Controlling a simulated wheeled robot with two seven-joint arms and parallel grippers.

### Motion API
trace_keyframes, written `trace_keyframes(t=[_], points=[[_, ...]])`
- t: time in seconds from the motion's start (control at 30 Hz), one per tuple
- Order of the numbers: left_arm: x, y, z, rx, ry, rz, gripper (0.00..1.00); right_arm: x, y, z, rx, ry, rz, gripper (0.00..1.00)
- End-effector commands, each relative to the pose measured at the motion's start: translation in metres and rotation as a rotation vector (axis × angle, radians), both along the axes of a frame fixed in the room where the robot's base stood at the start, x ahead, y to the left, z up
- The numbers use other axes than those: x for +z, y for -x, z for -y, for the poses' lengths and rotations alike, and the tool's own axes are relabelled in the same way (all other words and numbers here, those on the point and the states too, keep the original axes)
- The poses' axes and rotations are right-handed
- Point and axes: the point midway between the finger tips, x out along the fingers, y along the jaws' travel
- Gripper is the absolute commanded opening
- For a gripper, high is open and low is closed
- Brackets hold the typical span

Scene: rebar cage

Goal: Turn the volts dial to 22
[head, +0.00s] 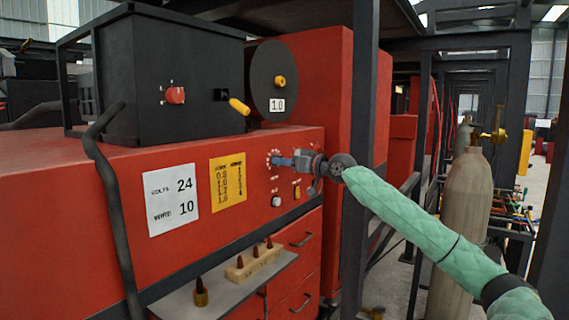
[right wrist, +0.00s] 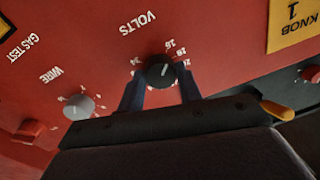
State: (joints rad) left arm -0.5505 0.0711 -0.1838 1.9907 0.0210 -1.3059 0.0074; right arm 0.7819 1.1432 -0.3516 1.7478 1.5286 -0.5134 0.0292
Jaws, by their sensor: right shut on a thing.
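The volts dial is a black round knob with a white pointer line (right wrist: 159,72) on the red panel, below the word VOLTS in the right wrist view. Numbers ring it; 16 and 18 are partly readable, others too small. The pointer tilts up and slightly right in that view; its exact number I cannot tell. My right gripper (right wrist: 161,90) is shut on the knob, one blue-grey finger on each side. In the head view the right gripper (head: 280,161) reaches the panel from the right and hides the knob. My left gripper is not in view.
A white card (head: 171,199) reads VOLTS 24, WIRE 10. A yellow chart (head: 228,183) is beside it. A dark post (head: 358,130) stands right of the panel, a gas cylinder (head: 463,215) beyond.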

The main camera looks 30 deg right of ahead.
Motion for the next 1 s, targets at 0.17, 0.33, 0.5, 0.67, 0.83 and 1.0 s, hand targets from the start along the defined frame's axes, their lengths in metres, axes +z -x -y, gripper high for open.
trace_keyframes(t=[0.17,0.33,0.5,0.67,0.83,1.0], points=[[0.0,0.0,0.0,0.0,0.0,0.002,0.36,-0.001,0.0,0.0,0.0,-0.049,-0.021,0.12],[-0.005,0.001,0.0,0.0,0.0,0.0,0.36,0.0,0.0,0.0,-0.001,-0.147,-0.061,0.12],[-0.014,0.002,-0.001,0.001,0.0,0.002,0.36,0.0,0.0,0.0,0.0,-0.284,-0.118,0.12],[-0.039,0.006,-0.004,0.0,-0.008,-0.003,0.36,0.001,0.0,0.0,0.0,-0.426,-0.175,0.12],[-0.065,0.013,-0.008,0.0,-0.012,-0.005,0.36,0.001,0.0,0.0,-0.001,-0.575,-0.238,0.12],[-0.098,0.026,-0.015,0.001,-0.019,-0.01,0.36,0.001,0.0,0.0,-0.001,-0.725,-0.3,0.12]])
